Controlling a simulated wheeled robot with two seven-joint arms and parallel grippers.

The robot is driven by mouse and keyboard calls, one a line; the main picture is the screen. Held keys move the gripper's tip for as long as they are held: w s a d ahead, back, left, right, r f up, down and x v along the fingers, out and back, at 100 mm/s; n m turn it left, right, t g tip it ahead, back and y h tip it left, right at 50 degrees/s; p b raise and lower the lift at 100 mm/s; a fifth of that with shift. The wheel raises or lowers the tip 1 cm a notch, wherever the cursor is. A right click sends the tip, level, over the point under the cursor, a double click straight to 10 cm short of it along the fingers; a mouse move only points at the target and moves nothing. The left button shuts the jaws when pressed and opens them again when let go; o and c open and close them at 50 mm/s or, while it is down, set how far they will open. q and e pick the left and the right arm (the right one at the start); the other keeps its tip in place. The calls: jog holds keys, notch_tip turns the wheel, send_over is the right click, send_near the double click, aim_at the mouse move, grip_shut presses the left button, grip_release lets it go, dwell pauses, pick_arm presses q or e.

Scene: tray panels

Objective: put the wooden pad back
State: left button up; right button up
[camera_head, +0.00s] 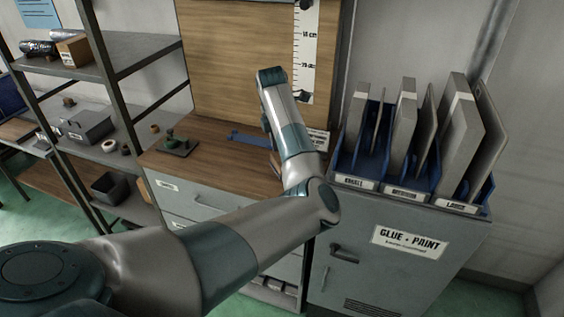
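I cannot make out a wooden pad for certain. A small brown piece (276,166) shows beside my arm at the bench's right end, mostly hidden, and I cannot tell what it is. A blue rack (372,170) on the grey cabinet holds several upright grey panels (403,125) in sections labelled small, medium and large. My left arm crosses the view from the lower left and bends upward in front of the bench. Its gripper is not visible. My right gripper does not show.
A wooden-topped bench (215,150) carries a green fixture (178,146) and a flat blue piece (248,138). A wooden backboard (225,60) with a ruler (304,60) stands behind. Metal shelves (140,50) with boxes are at left. The grey cabinet (400,260) is labelled glue and paint.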

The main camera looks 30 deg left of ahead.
aim_at(279, 159)
pick_arm(q)
jog(key=shift+f+p, duration=0.75)
jog(key=shift+f, duration=1.05)
jog(key=shift+f, duration=0.15)
jog(key=o, duration=0.9)
jog(key=shift+r+b, duration=0.35)
jog(key=shift+r, duration=0.3)
jog(key=r, duration=0.3)
jog(key=r+b, duration=0.1)
jog(key=r, duration=0.2)
jog(key=s+r+b, duration=0.1)
jog(key=r, duration=0.2)
jog(key=shift+a, duration=0.3)
jog(key=shift+s+a+r+b, duration=0.15)
jog(key=shift+r+b, duration=0.15)
jog(key=shift+r, duration=0.6)
